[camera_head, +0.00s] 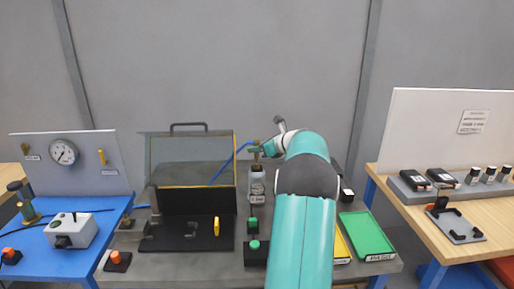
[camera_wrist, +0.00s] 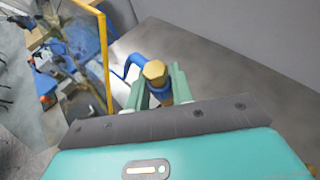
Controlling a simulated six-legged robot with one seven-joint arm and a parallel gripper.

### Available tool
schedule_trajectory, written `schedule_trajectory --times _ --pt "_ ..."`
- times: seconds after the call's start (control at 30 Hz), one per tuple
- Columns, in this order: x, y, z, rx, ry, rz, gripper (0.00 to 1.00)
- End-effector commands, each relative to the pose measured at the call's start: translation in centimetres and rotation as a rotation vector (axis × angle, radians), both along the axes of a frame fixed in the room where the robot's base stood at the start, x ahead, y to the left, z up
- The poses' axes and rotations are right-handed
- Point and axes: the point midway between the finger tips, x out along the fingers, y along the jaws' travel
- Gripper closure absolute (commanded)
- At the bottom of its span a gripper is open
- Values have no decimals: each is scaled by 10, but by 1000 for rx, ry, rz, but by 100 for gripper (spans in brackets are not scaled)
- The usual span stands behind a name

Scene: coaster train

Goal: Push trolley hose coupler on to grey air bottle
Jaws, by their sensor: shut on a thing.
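The grey air bottle (camera_head: 257,187) stands upright on the middle bench, right of the clear-sided box. My gripper (camera_head: 258,149) is directly above its top, reaching in from the right. In the wrist view, the green fingers of my gripper (camera_wrist: 160,90) are shut on the brass hose coupler (camera_wrist: 154,70), which has a hexagonal end. A blue hose (camera_wrist: 131,65) runs from the coupler to the left; it also shows in the head view (camera_head: 229,164). The coupler's lower end is hidden, so I cannot tell whether it touches the bottle. The bottle is hidden in the wrist view.
The box (camera_head: 191,160) with yellow edging and a top handle stands close left. Black blocks with green knobs (camera_head: 252,225) sit in front of the bottle. A green tray (camera_head: 366,236) lies right of my arm. A blue bench with a gauge (camera_head: 63,152) is left.

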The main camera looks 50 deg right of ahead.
Motion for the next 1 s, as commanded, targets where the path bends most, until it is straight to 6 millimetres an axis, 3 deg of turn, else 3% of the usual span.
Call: schedule_trajectory --times 1.0 --pt "0 0 -16 -1 0 0 100"
